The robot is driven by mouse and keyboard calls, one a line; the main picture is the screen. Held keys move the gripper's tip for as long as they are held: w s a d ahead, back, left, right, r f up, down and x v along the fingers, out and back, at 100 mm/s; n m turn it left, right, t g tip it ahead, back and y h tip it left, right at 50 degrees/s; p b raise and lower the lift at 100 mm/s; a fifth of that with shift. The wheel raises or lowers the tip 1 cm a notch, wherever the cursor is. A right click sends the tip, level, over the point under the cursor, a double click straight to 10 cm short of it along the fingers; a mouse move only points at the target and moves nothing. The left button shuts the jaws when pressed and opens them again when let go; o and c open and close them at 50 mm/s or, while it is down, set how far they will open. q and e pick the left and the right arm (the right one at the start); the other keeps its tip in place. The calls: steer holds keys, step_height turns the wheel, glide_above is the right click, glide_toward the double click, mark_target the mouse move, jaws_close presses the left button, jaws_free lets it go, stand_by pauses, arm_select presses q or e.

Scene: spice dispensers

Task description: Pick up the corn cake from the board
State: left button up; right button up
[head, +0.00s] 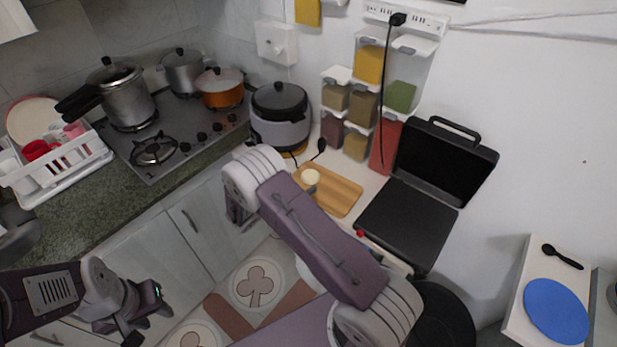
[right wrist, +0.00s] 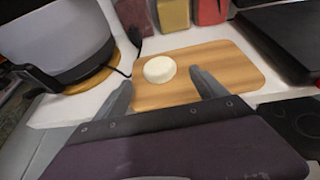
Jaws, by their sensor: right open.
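The corn cake (head: 310,177) is a pale round disc on the wooden board (head: 345,197), near the board's left end. In the right wrist view the corn cake (right wrist: 159,69) lies on the board (right wrist: 237,62), ahead of and between the fingertips of my right gripper (right wrist: 160,84). That gripper is open and empty, with the cake apart from both fingers. In the head view my right forearm hides the right gripper's fingers. My left gripper (head: 138,328) hangs low at the lower left, far from the board; its finger gap is unclear.
A rice cooker (head: 281,117) stands left of the board, and an open black grill (head: 408,220) stands right of it. Spice dispensers (head: 362,108) hang on the wall behind. A black cable dangles near the board. A blue plate (head: 556,310) lies at the far right.

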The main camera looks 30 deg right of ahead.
mark_target(309, 176)
steer(key=shift+x, duration=0.75)
steer(key=p+x, duration=0.1)
steer(key=x, duration=0.3)
steer(key=shift+w+d+r, duration=0.1)
steer(key=shift+d+r, duration=0.05)
steer(key=shift+w+d+f, duration=0.2)
steer(key=shift+d+f, duration=0.05)
steer(key=shift+d, duration=0.05)
steer(key=c, duration=1.5)
steer(key=shift+r, duration=0.7)
step_height(309, 176, up, 3)
steer(key=shift+s+d+r, duration=0.1)
steer(key=shift+s, duration=0.1)
steer(key=s+d+r, duration=0.2)
steer(key=s, duration=0.1)
steer(key=s+d+r+b, duration=0.1)
steer(key=s+r, duration=0.1)
steer(key=s, duration=0.1)
steer(key=s+d+r, duration=0.2)
steer(key=s, duration=0.1)
steer(key=shift+s+d+r+b, duration=0.3)
steer(key=shift+s+b, duration=0.05)
steer(key=shift+b, duration=0.05)
